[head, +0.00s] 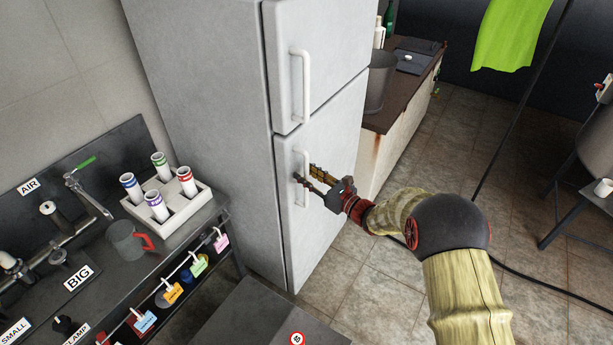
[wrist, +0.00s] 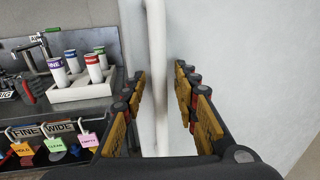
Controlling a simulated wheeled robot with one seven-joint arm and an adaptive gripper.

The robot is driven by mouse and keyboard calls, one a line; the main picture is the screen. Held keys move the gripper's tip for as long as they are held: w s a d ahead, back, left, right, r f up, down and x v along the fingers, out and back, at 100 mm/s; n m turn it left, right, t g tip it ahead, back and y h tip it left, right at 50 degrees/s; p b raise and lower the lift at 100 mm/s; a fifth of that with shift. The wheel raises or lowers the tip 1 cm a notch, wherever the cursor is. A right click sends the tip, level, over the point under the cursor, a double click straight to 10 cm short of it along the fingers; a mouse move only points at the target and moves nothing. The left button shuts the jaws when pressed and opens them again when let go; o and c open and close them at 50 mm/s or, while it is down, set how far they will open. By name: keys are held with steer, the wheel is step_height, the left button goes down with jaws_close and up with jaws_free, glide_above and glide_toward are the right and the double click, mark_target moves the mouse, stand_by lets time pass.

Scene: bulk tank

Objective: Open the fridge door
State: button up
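The grey fridge (head: 200,90) stands in the middle of the head view with an upper door (head: 340,50) and a lower door (head: 335,130). Both doors look shut. Each has a white vertical bar handle, the upper handle (head: 306,90) and the lower handle (head: 303,196). My gripper (head: 306,173) is at the lower handle. In the wrist view the handle (wrist: 156,50) runs between the two fingers of my gripper (wrist: 163,88), with visible gaps at both sides. The gripper is open around the handle, and the door surface (wrist: 240,60) lies to the right.
A dark counter (head: 100,270) with a white cup rack (head: 178,215), a mug (head: 124,243) and hanging tags is left of the fridge. A brown-topped cabinet (head: 405,95) with a grey pot (head: 379,82) stands right of it. Tiled floor (head: 450,150) is free to the right.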

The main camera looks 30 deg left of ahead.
steer(key=shift+c, duration=1.4)
jaws_close()
